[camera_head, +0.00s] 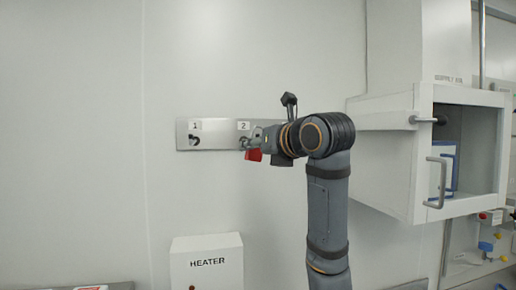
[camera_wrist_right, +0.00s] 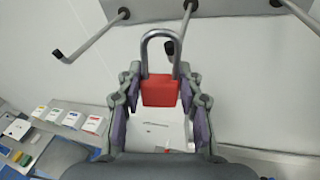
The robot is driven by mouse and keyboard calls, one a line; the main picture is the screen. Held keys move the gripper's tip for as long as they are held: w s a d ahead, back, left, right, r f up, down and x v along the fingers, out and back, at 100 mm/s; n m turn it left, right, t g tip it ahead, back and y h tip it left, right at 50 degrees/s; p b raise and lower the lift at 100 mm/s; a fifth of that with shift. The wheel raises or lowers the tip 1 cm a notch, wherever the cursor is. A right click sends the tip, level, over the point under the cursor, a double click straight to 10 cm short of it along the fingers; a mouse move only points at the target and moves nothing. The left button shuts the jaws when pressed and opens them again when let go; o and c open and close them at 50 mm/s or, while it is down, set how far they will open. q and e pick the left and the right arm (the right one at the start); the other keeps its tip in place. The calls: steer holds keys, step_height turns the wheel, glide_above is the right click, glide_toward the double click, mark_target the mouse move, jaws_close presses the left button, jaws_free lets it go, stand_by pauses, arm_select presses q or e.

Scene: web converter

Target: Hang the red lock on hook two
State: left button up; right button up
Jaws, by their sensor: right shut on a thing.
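The red lock (camera_wrist_right: 160,91) is upright between the fingers of my right gripper (camera_wrist_right: 160,84), its silver shackle pointing up. My right gripper is shut on the lock's body. In the head view my right gripper (camera_head: 257,141) is at the metal hook plate (camera_head: 215,135), just right of the label 2 (camera_head: 243,126), with the red lock (camera_head: 253,155) low at its tip. In the wrist view the end of hook two (camera_wrist_right: 169,47) shows inside the shackle's loop; I cannot tell whether it passes through or lies behind. My left gripper is out of view.
Hook one (camera_head: 194,141) is bare at the plate's left. A white heater box (camera_head: 206,262) stands below the plate. A white cabinet with handles (camera_head: 398,160) is to the right of my arm. The wall left of the plate is clear.

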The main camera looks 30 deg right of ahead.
steer(key=shift+w+d+f+b, duration=0.1)
steer(key=shift+w+d+f, duration=0.15)
steer(key=shift+w+f, duration=0.45)
steer(key=shift+w+d+f+b, duration=0.1)
steer(key=shift+w+d+f, duration=0.2)
steer(key=shift+w, duration=0.85)
steer(key=shift+w+d+f+b, duration=0.1)
steer(key=shift+w+d+f, duration=0.1)
steer(key=shift+w+f, duration=0.5)
steer(key=shift+w+r, duration=0.2)
steer(key=o, duration=1.3)
steer(key=shift+c, duration=0.2)
steer(key=s+r, duration=0.1)
steer(key=s, duration=1.1)
steer(key=shift+d+r, duration=0.15)
steer(key=shift+r, duration=0.25)
steer(key=shift+w, duration=0.1)
